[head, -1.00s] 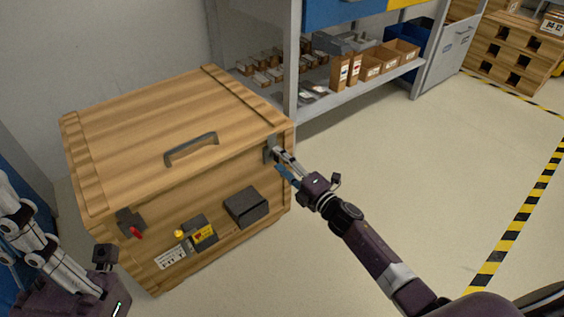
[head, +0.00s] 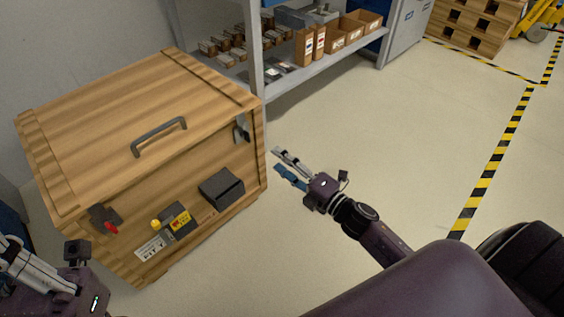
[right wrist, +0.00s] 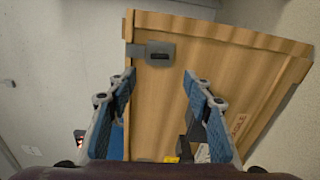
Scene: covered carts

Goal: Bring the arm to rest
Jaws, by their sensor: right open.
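My right gripper (head: 277,160) is open and empty, in the air just right of the wooden crate (head: 95,115) and apart from it. In the right wrist view its two blue-padded fingers (right wrist: 158,78) stand wide apart, with nothing between them, and the crate (right wrist: 220,65) lies beyond. A grey metal latch (head: 241,129) sits at the crate's upper right front corner; it also shows in the right wrist view (right wrist: 160,52). My left gripper (head: 22,262) is at the lower left edge, partly cut off, so its jaws cannot be judged.
The crate's lid is down, with a grey handle (head: 159,137). The front carries a dark box (head: 222,188) and a left latch with a red part (head: 105,221). A shelf (head: 310,68) with small boxes stands behind. Floor (head: 400,130) to the right is clear, with striped tape (head: 490,165).

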